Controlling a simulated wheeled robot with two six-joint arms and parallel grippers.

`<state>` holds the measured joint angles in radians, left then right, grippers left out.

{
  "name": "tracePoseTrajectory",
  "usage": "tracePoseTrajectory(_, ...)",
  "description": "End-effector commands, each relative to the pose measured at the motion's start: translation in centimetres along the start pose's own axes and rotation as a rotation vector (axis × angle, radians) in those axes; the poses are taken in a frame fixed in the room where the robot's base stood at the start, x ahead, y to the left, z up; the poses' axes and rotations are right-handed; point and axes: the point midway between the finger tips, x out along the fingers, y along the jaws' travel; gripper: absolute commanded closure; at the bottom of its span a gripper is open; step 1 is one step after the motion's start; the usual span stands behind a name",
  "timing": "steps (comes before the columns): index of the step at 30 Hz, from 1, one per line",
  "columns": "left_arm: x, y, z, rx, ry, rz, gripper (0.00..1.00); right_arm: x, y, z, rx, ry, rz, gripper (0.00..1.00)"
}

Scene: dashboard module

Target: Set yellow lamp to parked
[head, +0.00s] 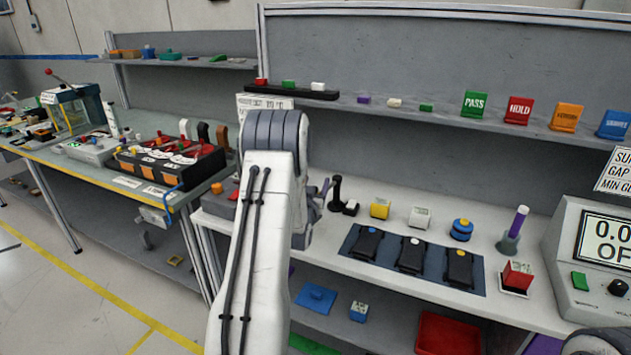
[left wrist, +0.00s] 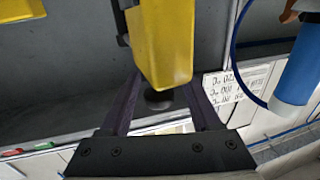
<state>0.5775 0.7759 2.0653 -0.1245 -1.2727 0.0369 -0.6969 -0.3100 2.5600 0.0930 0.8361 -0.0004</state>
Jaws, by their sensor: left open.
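No thing is plainly marked as the yellow lamp. A yellow block-like part (left wrist: 165,45) fills the upper middle of the left wrist view, in front of my open left gripper (left wrist: 160,108). Its lower end hangs between the two dark fingers in the picture; I cannot tell whether they touch. A dark round part shows below it. In the head view my left arm covers the middle, and the fingers are mostly hidden behind it. A black unit with a yellow dot (head: 460,267) lies on a blue mat (head: 345,248), right of two similar units. My right gripper is not in view.
A yellow cube (head: 380,208), white cube (head: 420,217), blue knob (head: 461,229) and purple peg stand (head: 513,232) stand behind the mat. A meter (head: 600,250) stands at right. A blue cylinder (left wrist: 297,75) with a hose is right in the wrist view. Left stands a lever panel (head: 165,165).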

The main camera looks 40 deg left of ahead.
Motion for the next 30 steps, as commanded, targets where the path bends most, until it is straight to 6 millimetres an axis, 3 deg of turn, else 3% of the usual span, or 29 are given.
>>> tracePoseTrajectory(8,0.29,0.02,0.04,0.000,0.000,0.000,0.36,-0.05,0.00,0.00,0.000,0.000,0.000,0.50)
tracePoseTrajectory(9,0.28,0.02,0.04,0.000,0.000,0.000,0.40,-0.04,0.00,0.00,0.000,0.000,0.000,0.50)
tracePoseTrajectory(14,0.27,0.02,0.03,0.000,0.000,0.000,1.00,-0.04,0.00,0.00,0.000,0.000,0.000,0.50)
tracePoseTrajectory(30,0.25,0.03,0.01,0.000,0.000,0.000,1.00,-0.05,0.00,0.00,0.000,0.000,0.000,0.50)
